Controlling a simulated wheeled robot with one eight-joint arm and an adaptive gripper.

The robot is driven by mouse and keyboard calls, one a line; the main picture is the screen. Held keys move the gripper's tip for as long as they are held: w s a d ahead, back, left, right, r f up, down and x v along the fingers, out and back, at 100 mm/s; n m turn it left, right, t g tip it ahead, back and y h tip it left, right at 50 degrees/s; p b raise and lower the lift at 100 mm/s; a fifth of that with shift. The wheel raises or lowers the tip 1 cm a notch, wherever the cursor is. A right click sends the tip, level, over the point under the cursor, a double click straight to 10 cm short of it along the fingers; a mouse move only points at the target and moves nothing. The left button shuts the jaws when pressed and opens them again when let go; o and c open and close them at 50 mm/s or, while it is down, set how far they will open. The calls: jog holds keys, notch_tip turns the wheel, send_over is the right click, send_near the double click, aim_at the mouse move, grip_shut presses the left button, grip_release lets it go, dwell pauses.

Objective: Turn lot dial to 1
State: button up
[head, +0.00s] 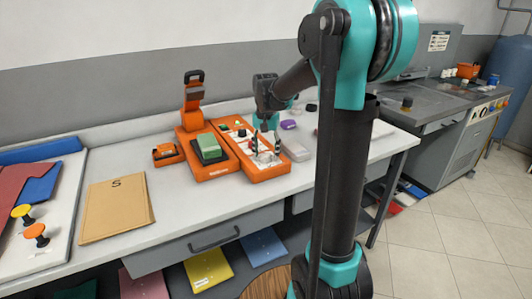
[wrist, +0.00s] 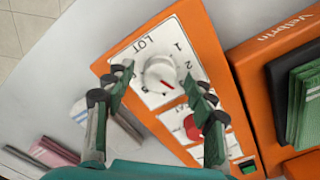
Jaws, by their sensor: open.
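The lot dial (wrist: 160,70) is a round pale knob on a white plate marked LOT, with printed numbers beside it. Its red pointer mark faces the lower right in the wrist view, away from the 1 (wrist: 178,47) at the upper right. The dial sits on the orange control box (wrist: 103,66), which also shows on the bench in the head view (head: 262,176). My gripper (wrist: 158,78) is open over the plate, with one finger on each side of the dial in the picture. I cannot tell whether either finger touches it. In the head view my gripper (head: 265,147) hides the dial.
A red button (wrist: 192,127) and a green switch (wrist: 247,167) are on the same box. An orange tray with a green pad (head: 208,147) stands beside it. A small orange device (head: 167,154) and a brown envelope (head: 117,206) lie further left.

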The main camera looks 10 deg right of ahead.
jog(key=c, duration=1.2)
jog(key=shift+o, duration=0.2)
jog(key=shift+n, duration=0.3)
jog(key=n, duration=1.3)
jog(key=shift+n, duration=2.1)
